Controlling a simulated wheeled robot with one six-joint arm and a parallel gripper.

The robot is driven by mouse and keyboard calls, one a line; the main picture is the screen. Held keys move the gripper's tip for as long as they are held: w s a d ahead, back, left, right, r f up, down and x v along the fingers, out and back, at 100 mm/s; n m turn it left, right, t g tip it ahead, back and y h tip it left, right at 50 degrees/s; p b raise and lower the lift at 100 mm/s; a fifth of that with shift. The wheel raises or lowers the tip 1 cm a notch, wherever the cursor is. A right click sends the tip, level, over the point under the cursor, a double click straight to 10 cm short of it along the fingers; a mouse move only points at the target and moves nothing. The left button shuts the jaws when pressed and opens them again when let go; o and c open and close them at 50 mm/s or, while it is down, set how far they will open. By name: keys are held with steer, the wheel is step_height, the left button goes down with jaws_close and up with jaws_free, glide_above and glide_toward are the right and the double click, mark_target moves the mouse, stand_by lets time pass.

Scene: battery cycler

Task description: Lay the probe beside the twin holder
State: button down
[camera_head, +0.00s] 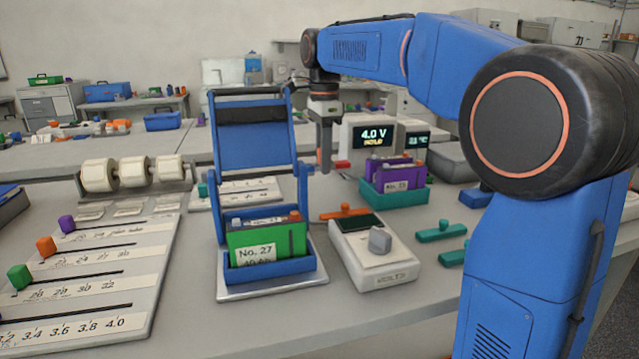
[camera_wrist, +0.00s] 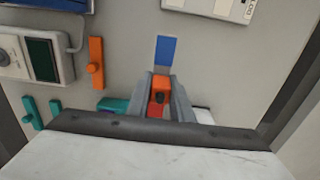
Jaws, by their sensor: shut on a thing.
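My gripper (camera_wrist: 159,92) is shut on an orange-red piece (camera_wrist: 158,98), likely the probe, gripped between the fingers. In the head view my gripper (camera_head: 325,165) points down over the middle of the bench, behind the small meter; a red bit shows beside its fingertips. Another orange piece (camera_head: 345,212) lies behind the meter, and it also shows in the wrist view (camera_wrist: 96,62). A blue holder (camera_head: 268,272) with green No. 27 packs stands at front. A teal holder (camera_head: 395,197) with purple packs stands right of my gripper. I cannot tell which is the twin holder.
The white meter (camera_head: 382,268) with a grey knob stands between the blue holder and two teal pieces (camera_head: 440,232). A display (camera_head: 372,137) reads 4.0 V.

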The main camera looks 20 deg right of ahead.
mark_target(324, 194)
steer(key=shift+f, duration=2.75)
steer(key=shift+f, duration=0.15)
steer(key=c, duration=1.6)
jaws_free()
steer(key=shift+o, duration=0.2)
step_height(324, 194, up, 12)
steer(key=shift+f, duration=0.15)
steer(key=shift+r, duration=0.3)
